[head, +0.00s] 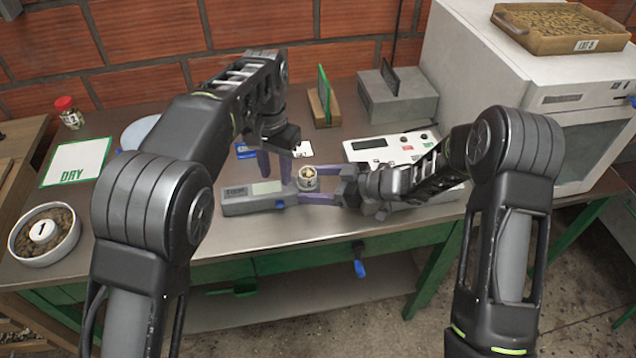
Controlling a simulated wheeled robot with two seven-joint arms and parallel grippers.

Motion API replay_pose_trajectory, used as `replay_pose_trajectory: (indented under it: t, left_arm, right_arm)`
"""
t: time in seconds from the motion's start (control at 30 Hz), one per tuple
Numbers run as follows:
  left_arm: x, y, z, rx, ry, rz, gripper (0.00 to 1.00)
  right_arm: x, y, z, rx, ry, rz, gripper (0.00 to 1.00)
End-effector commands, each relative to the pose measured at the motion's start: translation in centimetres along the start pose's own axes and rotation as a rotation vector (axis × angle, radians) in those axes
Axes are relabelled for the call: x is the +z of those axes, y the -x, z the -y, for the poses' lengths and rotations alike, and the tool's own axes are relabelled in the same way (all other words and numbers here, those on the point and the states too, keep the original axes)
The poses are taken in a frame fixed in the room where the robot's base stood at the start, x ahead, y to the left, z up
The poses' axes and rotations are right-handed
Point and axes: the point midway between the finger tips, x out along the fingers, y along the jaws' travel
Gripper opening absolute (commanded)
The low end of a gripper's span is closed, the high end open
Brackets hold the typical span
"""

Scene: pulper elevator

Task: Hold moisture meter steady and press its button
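A long grey device with a small display (266,188), apparently the moisture meter, lies near the table's front edge. A small round cup of beans (308,177) is at its right part. My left gripper (275,172) points down over the device, its purple fingers apart, just behind and above the display; I cannot tell whether they touch. My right gripper (305,185) comes in from the right, its purple fingers apart, one behind and one in front of the cup. Contact with cup or device is unclear. My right gripper's body hides the device's right part. No button can be made out on it.
A white panel with coloured buttons (378,147) stands behind my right gripper. A grey box (400,103) and a wooden block with a green plate (324,105) are farther back. A bowl of beans (45,235), a DRY mat (75,160) and a red-lidded jar (70,115) are left. A white oven bounds the right.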

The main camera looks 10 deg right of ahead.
Motion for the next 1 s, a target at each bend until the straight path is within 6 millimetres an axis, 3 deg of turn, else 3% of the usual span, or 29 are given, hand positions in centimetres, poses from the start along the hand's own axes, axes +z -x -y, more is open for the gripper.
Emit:
replay_pose_trajectory:
  t: [0.87, 1.0]
  left_arm:
    - [0.00, 0.00, 0.00, 0.000, 0.000, 0.000, 0.36]
    - [0.00, 0.00, 0.00, 0.000, 0.000, 0.000, 0.32]
  right_arm:
    - [0.03, 0.02, 0.00, 0.000, 0.000, 0.001, 0.01]
    - [0.02, 0.01, 0.02, 0.000, 0.000, 0.000, 0.00]
